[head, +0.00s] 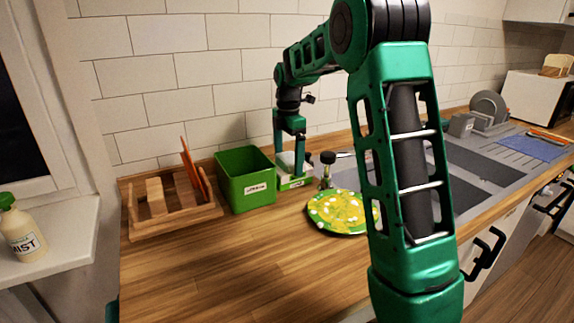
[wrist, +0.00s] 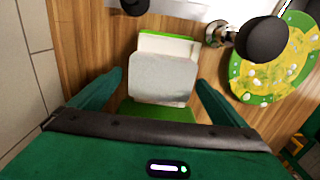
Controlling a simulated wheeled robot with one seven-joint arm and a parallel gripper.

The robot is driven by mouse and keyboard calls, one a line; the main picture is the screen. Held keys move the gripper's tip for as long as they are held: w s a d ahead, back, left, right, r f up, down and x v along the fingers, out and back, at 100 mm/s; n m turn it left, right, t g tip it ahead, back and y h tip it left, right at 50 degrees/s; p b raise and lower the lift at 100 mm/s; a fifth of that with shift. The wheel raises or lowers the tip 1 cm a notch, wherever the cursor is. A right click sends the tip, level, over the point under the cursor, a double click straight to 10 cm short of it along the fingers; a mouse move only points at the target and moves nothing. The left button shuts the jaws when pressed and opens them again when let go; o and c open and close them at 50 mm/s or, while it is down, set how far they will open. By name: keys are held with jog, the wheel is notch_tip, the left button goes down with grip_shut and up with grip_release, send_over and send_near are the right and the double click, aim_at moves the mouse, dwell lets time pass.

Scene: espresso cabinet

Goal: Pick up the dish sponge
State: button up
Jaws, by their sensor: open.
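The dish sponge looks to be the pale grey-white block (wrist: 163,78) in the wrist view. It sits in a small green and white holder (wrist: 165,43) on the wooden counter; the holder also shows in the head view (head: 296,183). My gripper (head: 289,160) points down over the holder, by the wall. In the wrist view my gripper (wrist: 160,77) is open, with one finger on each side of the block and a visible gap at both sides. The fingers partly hide the block in the head view.
A green bin (head: 245,180) stands close left of the holder, with a wooden rack (head: 172,222) beyond it. A black-topped bottle or grinder (head: 327,168) and a green-yellow plate (head: 338,210) stand close right. The sink (head: 470,165) lies farther right. The front counter is clear.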

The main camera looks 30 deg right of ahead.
aim_at(288, 158)
jog(key=c, duration=1.2)
jog(key=shift+r, duration=0.45)
notch_tip(288, 158, up, 4)
jog(key=shift+f, duration=0.2)
jog(key=s+a+r, duration=0.4)
jog(key=a+r, duration=0.2)
jog(key=a, duration=0.5)
jog(key=shift+r, duration=0.25)
jog(key=shift+o, duration=0.9)
jog(key=shift+c, duration=0.2)
